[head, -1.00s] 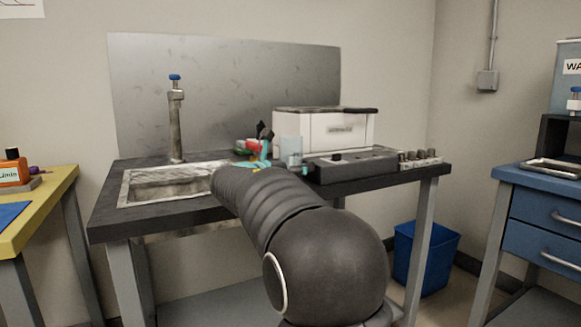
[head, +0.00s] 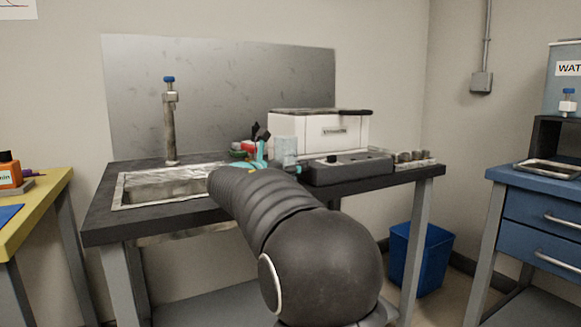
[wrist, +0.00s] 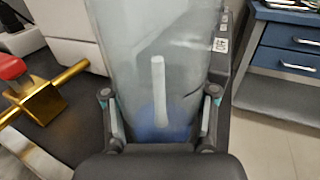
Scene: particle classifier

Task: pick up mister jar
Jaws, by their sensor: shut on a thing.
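The mister jar (wrist: 155,60) is a tall, clear, greyish jar with a white tube inside and a bluish patch near its base. It fills the middle of the wrist view. My gripper (wrist: 160,98) is shut on it, with one finger on each side. In the head view the jar (head: 285,149) shows past my arm, above the dark bench top. My arm hides most of the gripper there, leaving small teal parts visible. I cannot tell whether the jar's base is clear of the bench.
A white box (head: 318,133) and a dark control unit (head: 350,169) stand close behind and right of the jar. A sink (head: 165,187) is at left. A gold piece with a red top (wrist: 42,98) is left of my gripper. A blue drawer cabinet (head: 540,215) stands right.

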